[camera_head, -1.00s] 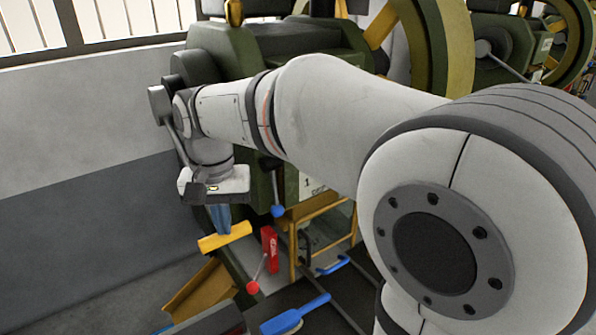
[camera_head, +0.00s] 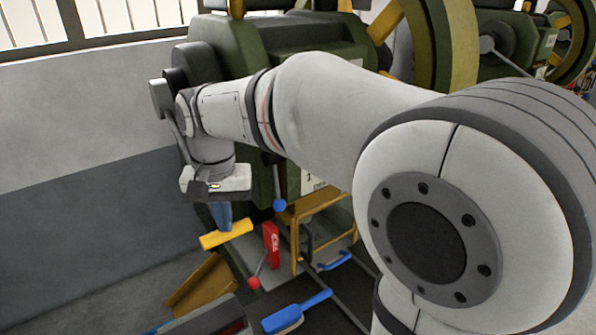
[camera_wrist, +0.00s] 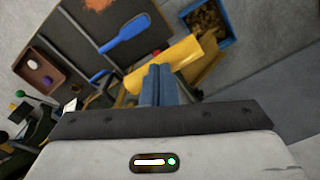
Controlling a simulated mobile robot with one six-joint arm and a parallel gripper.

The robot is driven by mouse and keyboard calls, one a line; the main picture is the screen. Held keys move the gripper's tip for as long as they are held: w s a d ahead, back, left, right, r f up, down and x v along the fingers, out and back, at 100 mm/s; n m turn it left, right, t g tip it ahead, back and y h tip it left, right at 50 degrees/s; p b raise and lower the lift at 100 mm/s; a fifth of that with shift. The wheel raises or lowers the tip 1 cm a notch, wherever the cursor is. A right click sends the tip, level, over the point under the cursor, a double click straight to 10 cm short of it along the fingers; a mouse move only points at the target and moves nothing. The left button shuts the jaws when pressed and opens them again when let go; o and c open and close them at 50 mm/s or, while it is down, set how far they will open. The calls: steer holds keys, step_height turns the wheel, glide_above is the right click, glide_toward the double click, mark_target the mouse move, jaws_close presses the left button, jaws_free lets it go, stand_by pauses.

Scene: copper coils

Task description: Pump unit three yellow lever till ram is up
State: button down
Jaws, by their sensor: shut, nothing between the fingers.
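The yellow lever grip (camera_head: 226,234) is a short bar below my gripper in the head view. In the wrist view the yellow bar (camera_wrist: 163,64) lies just beyond my fingertips. My gripper (camera_head: 222,220) points down with its blue fingers shut and empty. In the wrist view the shut fingers (camera_wrist: 160,72) overlap the yellow bar's lower edge; whether they touch it I cannot tell. The green machine (camera_head: 300,36) stands behind my arm. The ram and the unit number cannot be made out.
A red lever-like part (camera_head: 271,246) and a blue-knobbed lever (camera_head: 279,205) are close to the right of my gripper. A blue brush (camera_head: 297,312) lies in front. A yellow frame (camera_head: 296,240) stands right. A blue bin (camera_wrist: 212,28) shows in the wrist view. Wall at left.

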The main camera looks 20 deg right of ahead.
step_height(320, 180, down, 6)
steer(key=w+b, duration=0.2)
steer(key=b, duration=0.1)
steer(key=shift+a+r, duration=0.15)
steer(key=shift+a, duration=0.05)
steer(key=shift+f, duration=0.25)
steer(key=w+f, duration=0.1)
steer(key=w+f+b, duration=0.1)
steer(key=f, duration=0.1)
steer(key=a+f+b, duration=0.1)
steer(key=shift+w+f, duration=0.25)
steer(key=shift+w, duration=0.15)
